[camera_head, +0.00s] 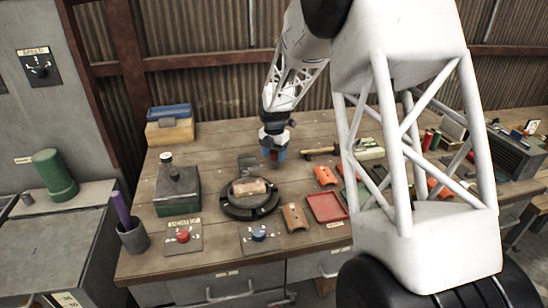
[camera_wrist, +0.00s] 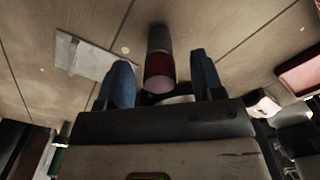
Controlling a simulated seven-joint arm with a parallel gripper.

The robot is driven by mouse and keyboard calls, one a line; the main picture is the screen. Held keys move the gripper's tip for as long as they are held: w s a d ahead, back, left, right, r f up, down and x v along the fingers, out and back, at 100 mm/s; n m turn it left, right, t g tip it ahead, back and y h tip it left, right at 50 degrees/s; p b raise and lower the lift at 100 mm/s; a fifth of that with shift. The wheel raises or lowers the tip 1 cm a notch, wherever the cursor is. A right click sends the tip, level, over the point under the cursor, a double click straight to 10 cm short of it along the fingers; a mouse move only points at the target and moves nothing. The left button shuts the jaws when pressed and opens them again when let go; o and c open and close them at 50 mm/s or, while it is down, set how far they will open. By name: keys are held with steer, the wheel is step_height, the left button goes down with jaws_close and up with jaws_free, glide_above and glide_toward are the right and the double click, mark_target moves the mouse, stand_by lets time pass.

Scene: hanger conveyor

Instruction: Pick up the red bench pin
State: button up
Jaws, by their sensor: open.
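The red bench pin (camera_wrist: 159,66) shows in the wrist view as an upright dark red cylinder with a pale end face towards the camera. It lies between the two blue fingertips of my gripper (camera_wrist: 162,78), with a visible gap on each side. In the camera_head view my gripper (camera_head: 274,153) points down over the back middle of the wooden bench, and a little red shows between its fingers. The gripper is open. The foot of the pin is hard to make out.
A round black fixture (camera_head: 231,208) holding a tan block stands in front of my gripper. A grey-green box (camera_head: 178,190) is to the left. Orange pieces (camera_head: 325,176) and a red tray (camera_head: 344,205) lie to the right. A pale flat plate (camera_wrist: 92,57) lies near the pin.

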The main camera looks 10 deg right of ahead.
mark_target(274, 152)
steer(key=shift+f, duration=1.1)
steer(key=shift+c, duration=0.2)
steer(key=c, duration=1)
steer(key=shift+o, duration=0.2)
steer(key=shift+r, duration=5.05)
steer(key=shift+a, duration=0.1)
steer(key=s+a, duration=0.6)
steer(key=a, duration=0.5)
steer(key=shift+s+a+r, duration=0.15)
steer(key=shift+s, duration=0.05)
